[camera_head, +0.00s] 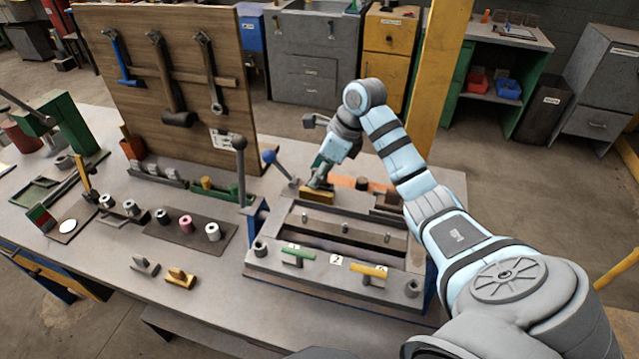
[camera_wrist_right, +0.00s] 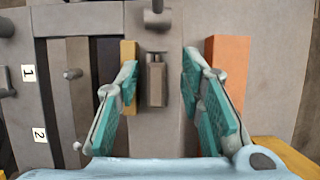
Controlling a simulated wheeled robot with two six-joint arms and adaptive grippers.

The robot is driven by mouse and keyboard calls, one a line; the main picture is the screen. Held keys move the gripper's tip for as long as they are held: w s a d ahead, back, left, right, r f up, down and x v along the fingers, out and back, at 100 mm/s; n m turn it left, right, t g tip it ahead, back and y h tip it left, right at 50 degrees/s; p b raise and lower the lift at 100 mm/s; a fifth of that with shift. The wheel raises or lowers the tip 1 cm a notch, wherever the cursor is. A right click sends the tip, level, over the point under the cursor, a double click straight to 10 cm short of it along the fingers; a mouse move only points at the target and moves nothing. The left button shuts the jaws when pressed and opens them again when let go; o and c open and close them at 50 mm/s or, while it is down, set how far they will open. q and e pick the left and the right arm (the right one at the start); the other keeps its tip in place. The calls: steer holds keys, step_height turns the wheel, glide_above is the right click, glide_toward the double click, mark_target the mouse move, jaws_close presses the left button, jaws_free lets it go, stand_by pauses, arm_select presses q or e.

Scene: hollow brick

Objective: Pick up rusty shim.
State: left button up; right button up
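My right gripper (camera_head: 318,186) is lowered at the back left of the grey slotted fixture (camera_head: 262,272). In the right wrist view the two green-padded fingers (camera_wrist_right: 160,95) are spread apart. A small grey-brown block (camera_wrist_right: 156,80) shows between them, with clear gaps on both sides. No plainly rusty shim can be made out; I cannot tell whether this block is it. An orange, rust-coloured flat piece (camera_wrist_right: 232,65) lies just outside the right finger; in the head view it is behind the gripper (camera_head: 343,181). My left gripper is not in view.
A yellow strip (camera_wrist_right: 128,50) lies close by the left finger. A dark brown block (camera_head: 388,201) sits right of the gripper. A tool board (camera_head: 150,90) rises behind.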

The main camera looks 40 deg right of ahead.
steer(key=shift+s+d+r, duration=0.1)
steer(key=shift+s+r, duration=0.15)
steer(key=shift+r, duration=0.1)
steer(key=shift+c, duration=0.7)
steer(key=shift+s+r, duration=0.15)
steer(key=shift+s, duration=0.15)
steer(key=c, duration=0.7)
steer(key=shift+w, duration=0.1)
